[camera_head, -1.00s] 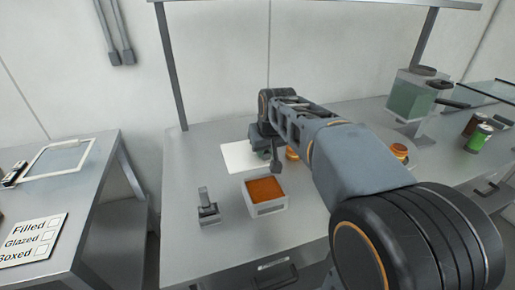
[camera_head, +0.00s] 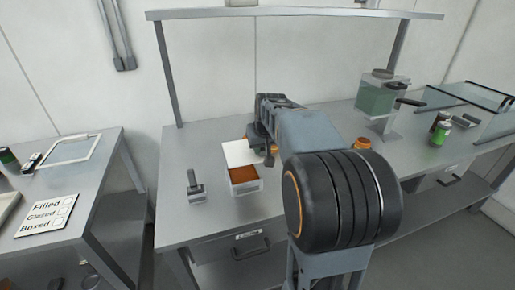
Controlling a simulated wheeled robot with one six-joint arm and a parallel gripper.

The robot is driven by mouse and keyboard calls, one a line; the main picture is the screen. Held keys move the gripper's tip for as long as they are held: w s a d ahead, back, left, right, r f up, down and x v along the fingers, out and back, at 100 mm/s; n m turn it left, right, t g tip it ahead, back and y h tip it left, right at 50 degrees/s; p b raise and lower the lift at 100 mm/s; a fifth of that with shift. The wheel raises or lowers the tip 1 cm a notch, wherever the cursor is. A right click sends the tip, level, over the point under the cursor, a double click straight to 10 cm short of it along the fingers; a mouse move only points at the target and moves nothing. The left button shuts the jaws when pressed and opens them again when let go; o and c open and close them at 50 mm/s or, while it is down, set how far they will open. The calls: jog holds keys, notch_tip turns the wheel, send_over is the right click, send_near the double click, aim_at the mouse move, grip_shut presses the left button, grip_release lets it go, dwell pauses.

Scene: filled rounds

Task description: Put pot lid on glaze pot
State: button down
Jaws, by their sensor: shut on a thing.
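My gripper (camera_head: 262,152) is over the middle of the workbench, near the white sheet, pointing down. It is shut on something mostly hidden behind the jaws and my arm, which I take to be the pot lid. A small patch of orange shows beside the gripper; I cannot tell if it is part of a pot. An orange round pot (camera_head: 362,143) stands to the right of my arm, partly covered by it. I cannot tell for certain which orange thing is the glaze pot.
A white box with orange-brown filling (camera_head: 244,184) stands in front of the white sheet (camera_head: 237,151). A grey handled tool (camera_head: 195,189) is left of it. A greenish clear container on a stand (camera_head: 378,98) and a green can (camera_head: 441,135) are right.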

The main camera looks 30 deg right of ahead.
jog(key=shift+w+a+f+b, duration=0.2)
jog(key=shift+a+f+b, duration=0.35)
jog(key=shift+f, duration=0.2)
jog(key=shift+d+f+b, duration=0.1)
jog(key=shift+f+b, duration=2.4)
jog(key=shift+f, duration=0.75)
jog(key=shift+f, duration=0.25)
jog(key=shift+c, duration=2.3)
grip_release()
jog(key=shift+r, duration=0.2)
jog(key=shift+r+p, duration=2.65)
jog(key=shift+r, duration=0.7)
